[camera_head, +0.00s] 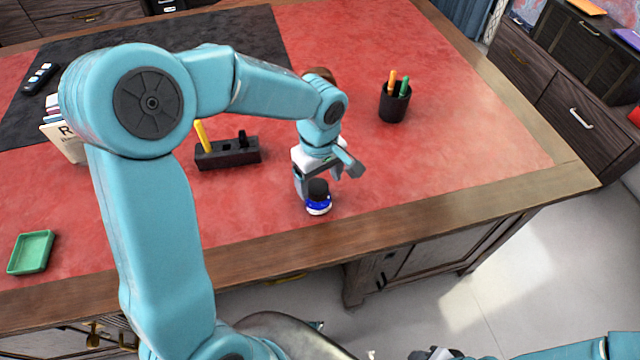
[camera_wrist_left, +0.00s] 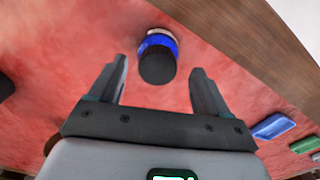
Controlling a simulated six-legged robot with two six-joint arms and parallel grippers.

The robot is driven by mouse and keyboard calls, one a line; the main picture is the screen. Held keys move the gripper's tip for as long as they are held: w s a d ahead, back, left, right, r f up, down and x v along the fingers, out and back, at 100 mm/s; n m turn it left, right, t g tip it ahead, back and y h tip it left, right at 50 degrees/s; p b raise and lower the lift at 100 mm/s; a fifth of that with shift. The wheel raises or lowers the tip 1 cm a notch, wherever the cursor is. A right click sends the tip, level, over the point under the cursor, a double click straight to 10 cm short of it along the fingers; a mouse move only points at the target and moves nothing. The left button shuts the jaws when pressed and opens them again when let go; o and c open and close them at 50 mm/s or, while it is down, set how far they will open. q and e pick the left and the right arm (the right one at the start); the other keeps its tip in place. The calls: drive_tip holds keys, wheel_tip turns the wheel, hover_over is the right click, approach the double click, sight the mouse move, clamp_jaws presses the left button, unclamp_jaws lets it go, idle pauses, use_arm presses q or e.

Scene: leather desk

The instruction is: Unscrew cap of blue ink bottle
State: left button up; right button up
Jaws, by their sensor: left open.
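The blue ink bottle (camera_head: 319,207) stands upright on the red desk top near its front edge, with a black cap (camera_head: 318,188) on it. In the left wrist view the blue bottle (camera_wrist_left: 158,40) shows behind its black cap (camera_wrist_left: 157,67). My left gripper (camera_head: 330,178) is open beside the bottle in the head view. In the left wrist view its two fingers (camera_wrist_left: 160,82) are spread, with the cap between and just beyond their tips. I cannot tell whether either finger touches it. My right gripper (camera_head: 436,353) seems to show only partly at the bottom edge of the head view.
A black pen holder (camera_head: 228,153) with a yellow pen stands left of the gripper. A dark pencil cup (camera_head: 394,104) stands to the right. A green tray (camera_head: 31,252) lies at the far left. The desk (camera_head: 450,170) is clear right of the bottle.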

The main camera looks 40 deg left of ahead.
sight(319, 188)
use_arm(q)
drive_tip(key=shift+f, duration=1.55)
drive_tip(key=shift+w, duration=0.1)
drive_tip(key=c, duration=1)
drive_tip(key=shift+c, duration=0.2)
